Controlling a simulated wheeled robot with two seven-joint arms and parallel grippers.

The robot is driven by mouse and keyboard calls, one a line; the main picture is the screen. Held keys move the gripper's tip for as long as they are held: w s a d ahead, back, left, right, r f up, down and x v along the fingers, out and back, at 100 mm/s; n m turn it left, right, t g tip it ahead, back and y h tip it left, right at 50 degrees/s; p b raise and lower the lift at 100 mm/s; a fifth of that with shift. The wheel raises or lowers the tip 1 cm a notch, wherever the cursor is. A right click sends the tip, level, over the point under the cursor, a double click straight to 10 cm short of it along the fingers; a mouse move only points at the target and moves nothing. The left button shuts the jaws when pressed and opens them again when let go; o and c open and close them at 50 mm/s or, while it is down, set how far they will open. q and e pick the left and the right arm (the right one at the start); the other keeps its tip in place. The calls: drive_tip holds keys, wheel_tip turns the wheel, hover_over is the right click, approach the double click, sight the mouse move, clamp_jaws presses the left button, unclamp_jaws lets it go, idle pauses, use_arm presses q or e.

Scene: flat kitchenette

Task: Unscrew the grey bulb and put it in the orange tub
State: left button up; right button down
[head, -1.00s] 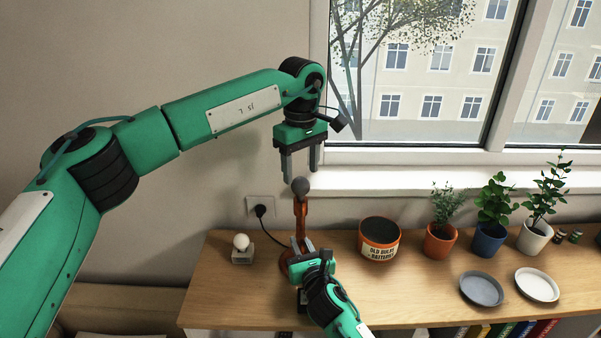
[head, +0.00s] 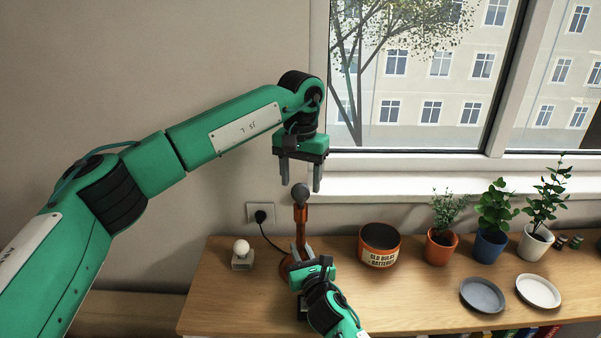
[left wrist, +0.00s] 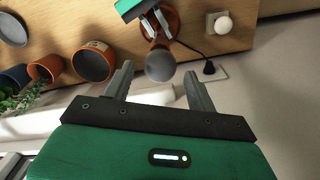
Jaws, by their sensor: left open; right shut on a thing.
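The grey bulb (head: 301,193) sits on top of an orange lamp stand (head: 300,218). It also shows in the left wrist view (left wrist: 160,65), just beyond the fingertips and between them in the picture. My left gripper (head: 300,188) is open above the bulb, pointing down, with nothing between its fingers; it fills the lower part of the left wrist view (left wrist: 158,84). My right gripper (head: 302,252) is low at the lamp, shut on the lamp stand. The orange tub (head: 379,258), labelled for old bulbs and batteries, stands on the wooden top to the right of the lamp.
A white bulb (head: 241,247) stands in a small holder left of the lamp. A cord runs to the wall socket (head: 260,213). Potted plants (head: 440,245) and two plates (head: 482,294) are at the right. The wooden top (head: 420,295) is bare in front of the tub.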

sight(301, 202)
use_arm(q)
wheel_tip(301, 202, down, 7)
drive_tip(key=shift+r, duration=0.1)
idle(0.3)
